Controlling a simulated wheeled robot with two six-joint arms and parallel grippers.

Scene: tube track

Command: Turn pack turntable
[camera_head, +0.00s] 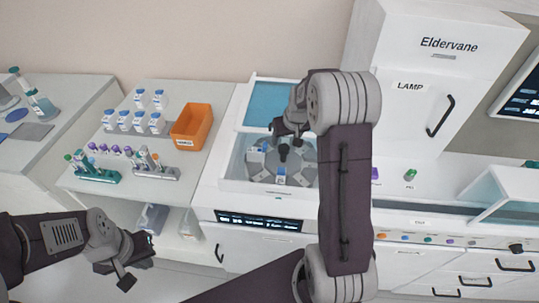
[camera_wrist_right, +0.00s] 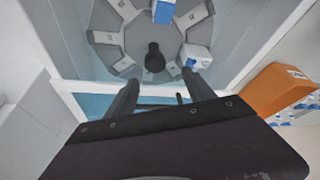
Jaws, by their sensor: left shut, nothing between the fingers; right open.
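The grey pack turntable (camera_head: 298,174) sits inside a white machine bay, partly hidden by my right arm. In the right wrist view the turntable (camera_wrist_right: 130,42) has grey slots around its edge and a black centre knob (camera_wrist_right: 154,58). Blue-and-white packs (camera_wrist_right: 194,56) sit in some of the slots; one also shows at the front in the head view (camera_head: 281,177). My right gripper (camera_wrist_right: 160,78) is open over the turntable, its fingertips on either side of the knob's line and apart from it. My left gripper (camera_head: 125,274) is shut and empty, low at the left.
An orange bin (camera_head: 192,127), white bottles (camera_head: 140,122) and tube racks (camera_head: 98,174) stand on the bench left of the machine. The bay's white walls (camera_head: 226,165) surround the turntable. A tall Eldervane cabinet (camera_head: 415,75) stands at the back right.

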